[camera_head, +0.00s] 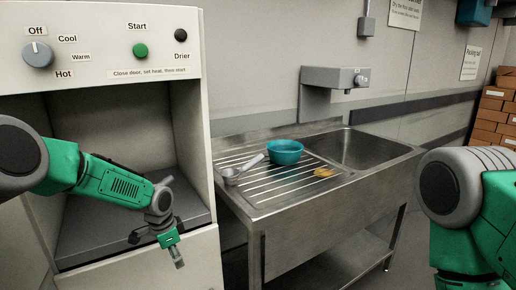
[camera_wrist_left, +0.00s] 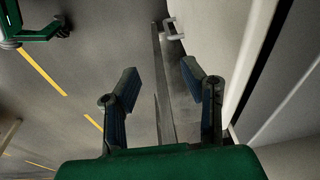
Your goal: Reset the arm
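My left arm comes in from the left in the head view, in front of the dryer's open compartment. My left gripper (camera_head: 174,254) hangs low at its end, near the dryer's front edge. In the left wrist view the left gripper (camera_wrist_left: 168,85) has its two fingers spread apart with nothing between them. My right arm (camera_head: 470,205) shows at the right edge of the head view, but its gripper is not seen there. A green and dark part at the top left of the left wrist view is probably mine.
The dryer (camera_head: 100,40) has a heat knob (camera_head: 38,54) and green Start button (camera_head: 140,50). A steel sink (camera_head: 375,150) stands to its right, with a teal bowl (camera_head: 285,152), a metal scoop (camera_head: 240,172) and a yellow item (camera_head: 324,172) on its drainboard. Boxes (camera_head: 494,115) stand far right.

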